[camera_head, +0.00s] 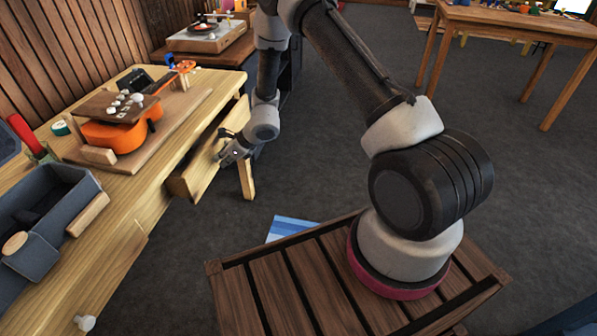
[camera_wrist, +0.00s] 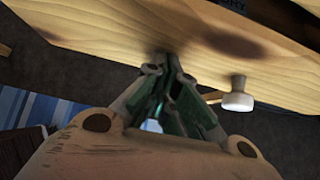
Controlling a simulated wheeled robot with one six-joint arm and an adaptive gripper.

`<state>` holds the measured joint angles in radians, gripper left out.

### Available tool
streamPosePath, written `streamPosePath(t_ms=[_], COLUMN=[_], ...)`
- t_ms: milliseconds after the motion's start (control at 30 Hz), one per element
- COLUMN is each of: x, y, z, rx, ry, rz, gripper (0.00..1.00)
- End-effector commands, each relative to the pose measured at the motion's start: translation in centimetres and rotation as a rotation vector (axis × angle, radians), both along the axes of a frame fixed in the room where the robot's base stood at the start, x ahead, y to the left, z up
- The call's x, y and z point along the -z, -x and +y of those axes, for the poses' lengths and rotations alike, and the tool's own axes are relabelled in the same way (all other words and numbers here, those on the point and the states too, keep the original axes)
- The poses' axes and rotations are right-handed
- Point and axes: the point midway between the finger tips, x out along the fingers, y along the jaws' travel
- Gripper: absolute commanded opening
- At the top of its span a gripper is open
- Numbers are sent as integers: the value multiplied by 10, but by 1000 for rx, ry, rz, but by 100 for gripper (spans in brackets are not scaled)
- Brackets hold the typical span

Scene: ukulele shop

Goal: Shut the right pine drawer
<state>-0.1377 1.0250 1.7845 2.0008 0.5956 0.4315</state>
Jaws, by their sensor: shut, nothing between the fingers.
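The right pine drawer (camera_head: 203,168) stands pulled out from the pine workbench (camera_head: 190,120), with a gap showing behind its front. My gripper (camera_head: 226,152) is at the outer side of the drawer front, shut and empty. In the wrist view the closed fingertips (camera_wrist: 165,72) point at the pale wood of the drawer front (camera_wrist: 110,35), close against it; I cannot tell whether they touch. A white round knob (camera_wrist: 237,97) sits to the right of the fingers. The drawer's inside is mostly hidden.
An orange ukulele (camera_head: 118,132) lies on a board on the bench, with a grey-blue bin (camera_head: 62,215) nearer. Another drawer's white knob (camera_head: 85,322) is at lower left. A blue striped thing (camera_head: 290,228) lies on the floor. Dark floor is clear right of the drawer.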

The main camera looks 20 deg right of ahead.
Motion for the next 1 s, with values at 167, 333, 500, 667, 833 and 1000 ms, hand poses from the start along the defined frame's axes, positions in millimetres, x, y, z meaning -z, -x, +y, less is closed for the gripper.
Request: streamPosePath(t_ms=[167,333,500,667,833,1000], x=[0,0,1,0,-1,-1], y=[-22,-36,-44,-47,-48,-48], z=[31,51,60,64,65,66], rx=[-4,-2,0,0,-1,-1], ry=[0,0,1,0,-2,-4], rz=[-2,-1,1,0,-2,-4], gripper=[0,0,0,0,0,0])
